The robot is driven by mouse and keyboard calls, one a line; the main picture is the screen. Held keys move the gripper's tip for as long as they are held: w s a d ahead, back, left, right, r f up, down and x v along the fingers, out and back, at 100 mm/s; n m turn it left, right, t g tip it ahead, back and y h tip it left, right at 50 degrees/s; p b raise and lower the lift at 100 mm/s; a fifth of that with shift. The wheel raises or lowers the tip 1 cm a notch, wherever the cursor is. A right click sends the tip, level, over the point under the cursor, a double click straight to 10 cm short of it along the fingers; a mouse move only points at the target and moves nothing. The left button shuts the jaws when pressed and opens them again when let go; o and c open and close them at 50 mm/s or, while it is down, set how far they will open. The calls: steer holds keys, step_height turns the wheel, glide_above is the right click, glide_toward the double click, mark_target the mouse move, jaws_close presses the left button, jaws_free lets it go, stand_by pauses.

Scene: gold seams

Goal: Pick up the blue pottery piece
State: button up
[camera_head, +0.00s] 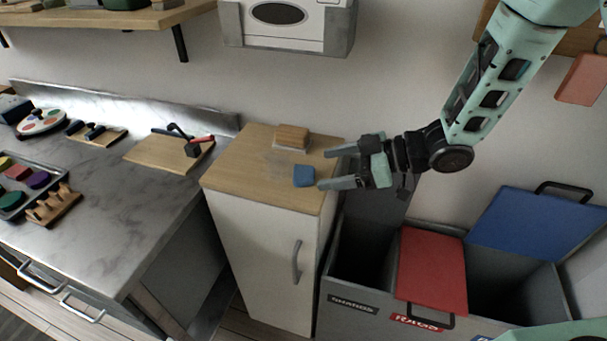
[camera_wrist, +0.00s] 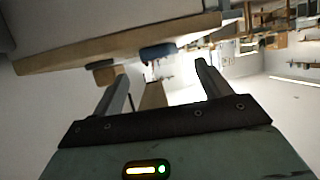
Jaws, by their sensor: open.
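The blue pottery piece (camera_head: 304,176) lies on the wooden top of a narrow white cabinet (camera_head: 262,172), near its right edge. It also shows in the wrist view (camera_wrist: 158,51), ahead of the fingers and a little left of the middle between them. My gripper (camera_head: 322,168) is open, reaching in from the right. Its fingers point left at the cabinet top, and the near fingertip is close to the blue piece. Nothing is between the fingers; I cannot tell whether a fingertip touches the piece.
A wooden block (camera_head: 292,137) sits behind the blue piece on the cabinet. A grey bin unit with a red lid (camera_head: 432,270) and a blue lid (camera_head: 537,232) stands to the right. A marble counter (camera_head: 120,215) with tools is left. A white wall unit (camera_head: 285,22) hangs above.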

mark_target(304, 173)
steer(key=shift+x, duration=2.7)
steer(key=c, duration=1.1)
